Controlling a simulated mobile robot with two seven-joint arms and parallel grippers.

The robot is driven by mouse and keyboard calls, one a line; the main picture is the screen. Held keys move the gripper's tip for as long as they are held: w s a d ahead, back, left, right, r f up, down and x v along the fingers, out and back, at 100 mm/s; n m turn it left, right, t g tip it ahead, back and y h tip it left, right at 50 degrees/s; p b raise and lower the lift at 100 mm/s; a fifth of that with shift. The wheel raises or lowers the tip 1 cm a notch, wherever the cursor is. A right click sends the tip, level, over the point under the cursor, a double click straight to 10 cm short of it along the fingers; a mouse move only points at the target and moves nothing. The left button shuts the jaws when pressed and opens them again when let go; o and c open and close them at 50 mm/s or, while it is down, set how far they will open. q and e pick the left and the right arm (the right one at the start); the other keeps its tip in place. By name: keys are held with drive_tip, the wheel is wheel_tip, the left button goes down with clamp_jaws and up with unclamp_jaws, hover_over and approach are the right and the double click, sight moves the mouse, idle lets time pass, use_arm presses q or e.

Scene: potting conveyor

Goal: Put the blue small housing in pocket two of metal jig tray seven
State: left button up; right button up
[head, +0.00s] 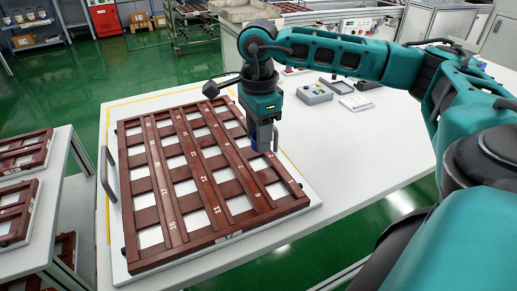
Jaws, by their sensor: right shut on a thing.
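A reddish-brown jig tray (152,197) with a grid of pockets showing white lies on a white board on the table. My right gripper (264,146) points down over the tray's right side. It is shut on a small blue thing (275,138), likely the blue small housing, mostly hidden by the fingers. I cannot tell its height above the tray. No part is visible in the pockets I see. My left gripper is out of view.
The white table (368,150) is clear to the right of the tray. A grey control box (314,94) and a small flat panel (355,103) stand at the back. A metal handle (108,175) rises at the tray's left. More brown trays (22,150) lie on a rack at left.

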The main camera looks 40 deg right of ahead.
wheel_tip(320, 180, down, 5)
drive_tip(key=shift+r, duration=0.1)
drive_tip(key=o, duration=1)
wheel_tip(320, 180, up, 12)
drive_tip(key=shift+p, duration=0.35)
idle(0.4)
